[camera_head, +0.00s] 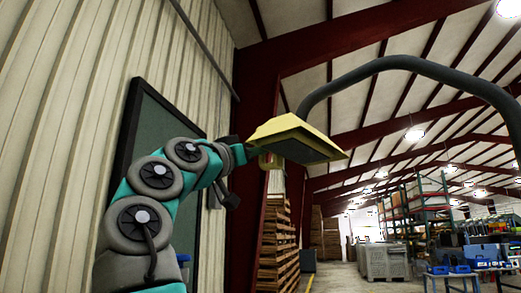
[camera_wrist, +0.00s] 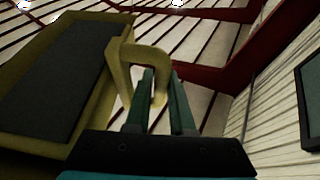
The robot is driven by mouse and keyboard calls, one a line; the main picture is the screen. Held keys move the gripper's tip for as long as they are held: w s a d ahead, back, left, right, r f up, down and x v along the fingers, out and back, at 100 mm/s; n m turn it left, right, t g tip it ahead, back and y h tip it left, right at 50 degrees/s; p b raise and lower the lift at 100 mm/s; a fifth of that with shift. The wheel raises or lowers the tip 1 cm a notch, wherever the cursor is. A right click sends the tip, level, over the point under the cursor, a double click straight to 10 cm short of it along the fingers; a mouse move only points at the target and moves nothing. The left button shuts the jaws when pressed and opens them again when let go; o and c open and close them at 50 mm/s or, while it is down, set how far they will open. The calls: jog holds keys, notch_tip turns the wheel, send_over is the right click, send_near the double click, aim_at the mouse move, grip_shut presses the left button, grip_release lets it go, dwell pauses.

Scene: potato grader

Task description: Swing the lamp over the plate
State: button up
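The lamp has a yellow head (camera_head: 292,133) with a dark underside, tilted, at the end of a grey curved arm (camera_head: 400,63) in the head view. In the wrist view the lamp head (camera_wrist: 25,140) fills the left side. Its yellow loop handle (camera_wrist: 142,52) stands out from its side toward my fingers. My gripper (camera_head: 247,150) is at the left side of the lamp head. No plate shows in either view.
A dark framed panel (camera_head: 150,125) hangs on the corrugated wall at left, behind my arm. Stacked wooden crates (camera_head: 277,245), grey bins (camera_head: 385,260), shelving (camera_head: 425,205) and a table with blue items (camera_head: 460,272) stand farther back. The air right of the lamp head is free.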

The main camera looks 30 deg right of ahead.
jog(key=shift+o, duration=0.7)
jog(key=shift+s+d, duration=0.15)
jog(key=shift+s, duration=0.1)
jog(key=shift+w, duration=0.15)
jog(key=b+v, duration=0.2)
jog(key=v, duration=0.6)
jog(key=shift+r+b, duration=0.1)
jog(key=shift+b, duration=0.2)
